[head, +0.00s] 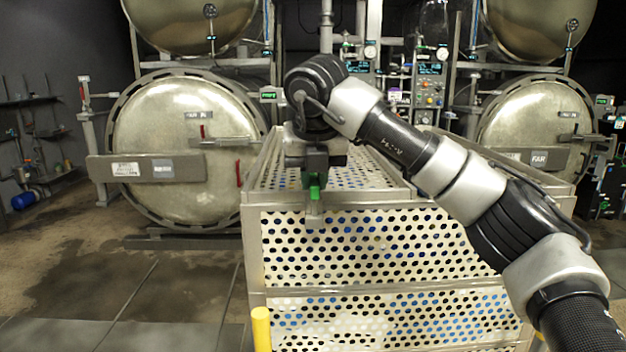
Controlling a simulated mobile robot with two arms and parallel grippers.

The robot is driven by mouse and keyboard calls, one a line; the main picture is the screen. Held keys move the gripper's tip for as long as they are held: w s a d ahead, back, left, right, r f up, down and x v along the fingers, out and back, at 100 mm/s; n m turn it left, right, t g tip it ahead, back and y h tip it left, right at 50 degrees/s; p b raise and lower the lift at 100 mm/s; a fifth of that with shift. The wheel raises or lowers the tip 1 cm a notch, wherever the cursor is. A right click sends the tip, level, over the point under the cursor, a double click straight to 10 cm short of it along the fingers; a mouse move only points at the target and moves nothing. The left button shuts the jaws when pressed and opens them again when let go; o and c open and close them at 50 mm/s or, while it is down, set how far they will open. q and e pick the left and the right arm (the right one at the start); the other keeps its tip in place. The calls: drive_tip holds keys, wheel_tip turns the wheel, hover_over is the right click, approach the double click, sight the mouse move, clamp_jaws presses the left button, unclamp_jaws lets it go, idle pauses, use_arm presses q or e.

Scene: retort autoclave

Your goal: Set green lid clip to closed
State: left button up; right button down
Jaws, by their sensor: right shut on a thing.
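The green lid clip (315,192) is at the top front edge of a perforated metal basket (370,240), left of the basket's middle. Only a small green part of it shows below my right gripper. My right gripper (314,180) points down from above and is shut on the green clip. The fingers cover much of the clip, so I cannot tell its exact angle. The basket's perforated lid (375,175) lies flat across its top. My left gripper is not in view.
A round retort door (165,130) stands behind left, another (535,110) behind right. A control panel (430,85) stands between them at the back. A yellow post (261,328) is at the basket's lower left. The floor at left is clear.

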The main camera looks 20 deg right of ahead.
drive_tip(key=shift+d+r+m, duration=0.1)
drive_tip(key=shift+r+m, duration=0.15)
drive_tip(key=shift+m, duration=0.05)
drive_tip(key=c, duration=1.1)
unclamp_jaws()
drive_tip(key=shift+f, duration=0.15)
drive_tip(key=v, duration=1)
drive_tip(key=shift+s+r+b, duration=0.2)
drive_tip(key=shift+r+b, duration=0.15)
